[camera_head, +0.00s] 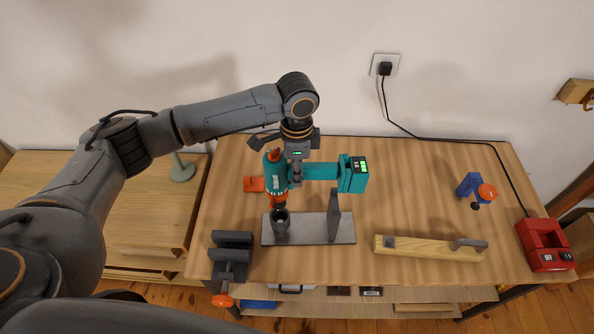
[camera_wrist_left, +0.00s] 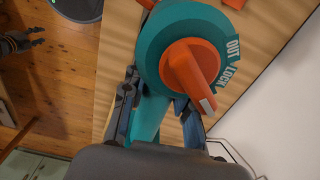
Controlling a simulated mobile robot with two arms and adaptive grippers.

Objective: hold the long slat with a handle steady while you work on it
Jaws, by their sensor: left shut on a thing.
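The long slat (camera_head: 425,249) is a pale wooden bar lying on the workbench at the front right. It has a grey handle (camera_head: 468,244) near its right end and a small grey block (camera_head: 390,242) near its left end. My left gripper (camera_head: 297,173) is shut on the handle of a teal and orange cordless drill (camera_head: 273,172), well left of the slat. The drill points down at the cup of a grey stand (camera_head: 310,229); I cannot tell if it touches. The drill's rear also shows in the left wrist view (camera_wrist_left: 165,45). A small dark fingered shape, possibly my right gripper (camera_wrist_left: 32,38), shows there too.
A dark vise (camera_head: 231,258) is at the bench's front left corner. A blue clamp with an orange knob (camera_head: 476,189) stands behind the slat. A red box (camera_head: 545,245) sits at the right edge, near a black cable. The bench centre behind the slat is clear.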

